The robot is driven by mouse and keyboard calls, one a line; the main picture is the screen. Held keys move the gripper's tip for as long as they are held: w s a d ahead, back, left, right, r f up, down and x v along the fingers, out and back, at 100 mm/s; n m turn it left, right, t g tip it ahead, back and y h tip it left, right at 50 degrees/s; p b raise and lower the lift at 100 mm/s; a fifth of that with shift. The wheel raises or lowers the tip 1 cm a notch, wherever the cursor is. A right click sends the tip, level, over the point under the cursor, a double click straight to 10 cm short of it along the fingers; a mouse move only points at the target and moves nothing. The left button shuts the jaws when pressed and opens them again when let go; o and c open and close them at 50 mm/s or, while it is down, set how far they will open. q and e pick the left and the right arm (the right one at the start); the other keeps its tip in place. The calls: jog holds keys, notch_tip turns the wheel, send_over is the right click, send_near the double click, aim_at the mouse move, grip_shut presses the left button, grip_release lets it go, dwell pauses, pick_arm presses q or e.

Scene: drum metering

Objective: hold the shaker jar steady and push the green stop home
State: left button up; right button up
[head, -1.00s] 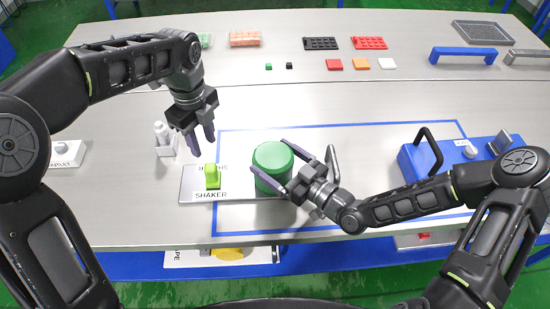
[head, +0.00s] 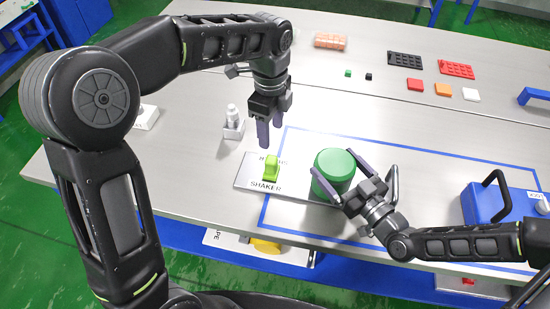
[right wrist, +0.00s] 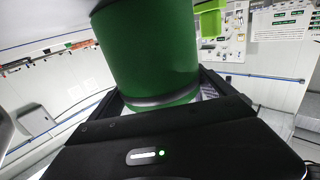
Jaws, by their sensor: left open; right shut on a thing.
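The green shaker jar (head: 331,176) stands upright on the right part of the grey plate marked SHAKER (head: 247,176). My right gripper (head: 343,180) is shut on the jar, its fingers around the sides. In the right wrist view the jar (right wrist: 150,50) rises between the jaws. The lime-green stop (head: 271,169) stands on the plate just left of the jar. It also shows in the right wrist view (right wrist: 211,20), behind the jar. My left gripper (head: 269,136) is open and empty, fingers pointing down, just behind and above the stop; no contact is clear.
A small holder with a white piece (head: 233,125) stands left of the plate, close to my left gripper. A blue case with a black handle (head: 490,203) is at the right. Red and black blocks lie at the back. The blue-outlined area behind the jar is clear.

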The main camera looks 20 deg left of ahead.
aim_at(272, 159)
pick_arm(q)
jog(key=n, duration=0.2)
jog(key=shift+r+n, duration=0.1)
jog(key=shift+n, duration=0.2)
notch_tip(272, 159, down, 12)
jog(key=shift+f, duration=0.1)
dwell(0.5)
grip_shut()
dwell(0.6)
dwell(0.8)
